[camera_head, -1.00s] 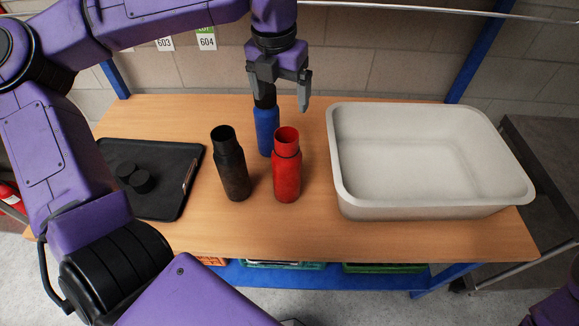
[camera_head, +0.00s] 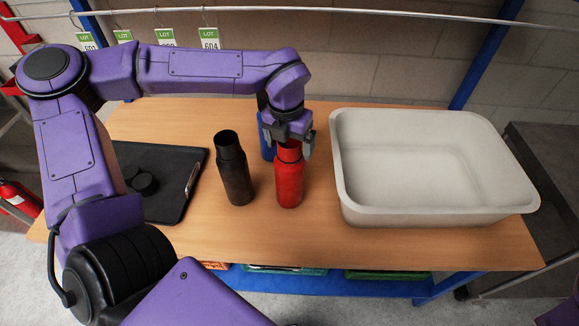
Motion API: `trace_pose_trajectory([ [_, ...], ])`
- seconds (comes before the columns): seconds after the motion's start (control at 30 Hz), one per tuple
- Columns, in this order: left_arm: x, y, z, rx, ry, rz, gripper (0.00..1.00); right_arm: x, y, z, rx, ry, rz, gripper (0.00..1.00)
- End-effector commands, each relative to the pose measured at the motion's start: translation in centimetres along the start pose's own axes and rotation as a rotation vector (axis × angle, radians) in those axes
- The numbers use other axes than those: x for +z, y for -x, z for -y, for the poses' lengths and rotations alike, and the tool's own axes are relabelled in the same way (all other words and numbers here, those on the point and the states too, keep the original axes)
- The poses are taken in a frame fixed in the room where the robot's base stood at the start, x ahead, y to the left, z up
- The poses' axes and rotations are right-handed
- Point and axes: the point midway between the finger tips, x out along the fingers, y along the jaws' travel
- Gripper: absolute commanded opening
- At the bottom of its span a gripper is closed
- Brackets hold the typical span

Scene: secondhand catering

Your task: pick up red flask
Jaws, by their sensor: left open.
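The red flask (camera_head: 289,182) stands upright on the wooden table, left of the white tub. My left gripper (camera_head: 289,147) is open at the top of the red flask, with its fingers on either side of the flask's neck. The fingers partly hide the flask's top. I cannot tell whether they touch it. A black flask (camera_head: 235,178) stands upright just left of the red one. A blue flask (camera_head: 266,146) stands behind, mostly hidden by my left gripper and the red flask. My right gripper is out of view.
A large white tub (camera_head: 430,217) fills the right of the table (camera_head: 320,243). A black tray (camera_head: 165,212) with black round lids (camera_head: 143,184) lies at the left. The table front is clear. A rail with lot tags (camera_head: 209,39) runs behind.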

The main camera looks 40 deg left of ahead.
Motion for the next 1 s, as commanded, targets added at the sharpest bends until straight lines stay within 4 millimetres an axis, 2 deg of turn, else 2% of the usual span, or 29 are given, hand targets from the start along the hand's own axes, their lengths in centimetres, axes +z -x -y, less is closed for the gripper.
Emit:
trace_pose_trajectory([
  [0.1, 0.0, 0.0, 0.0, 0.0, 0.0, 0.0, 0.9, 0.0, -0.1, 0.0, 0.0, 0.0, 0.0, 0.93],
  [0.27, 0.0, 0.0, 0.0, 0.0, 0.0, 0.0, 0.38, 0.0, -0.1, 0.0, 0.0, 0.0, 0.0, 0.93],
  [0.3, 0.0, 0.0, 0.0, 0.0, 0.0, 0.0, 0.25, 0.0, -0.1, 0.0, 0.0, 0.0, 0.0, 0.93],
  [0.37, 0.0, 0.0, 0.0, 0.0, 0.0, 0.0, 0.05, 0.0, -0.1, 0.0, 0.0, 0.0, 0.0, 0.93],
  [0.4, 0.0, 0.0, 0.0, 0.0, 0.0, 0.0, 0.0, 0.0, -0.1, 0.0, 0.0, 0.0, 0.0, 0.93],
  [0.73, 0.1, 0.4, 0.0, 0.0, 0.0, 0.002, 0.0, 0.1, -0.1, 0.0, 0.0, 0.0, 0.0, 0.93],
  [1.0, 0.4, 2.8, 0.0, 0.001, 0.0, 0.004, 0.0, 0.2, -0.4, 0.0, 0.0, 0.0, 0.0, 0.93],
])
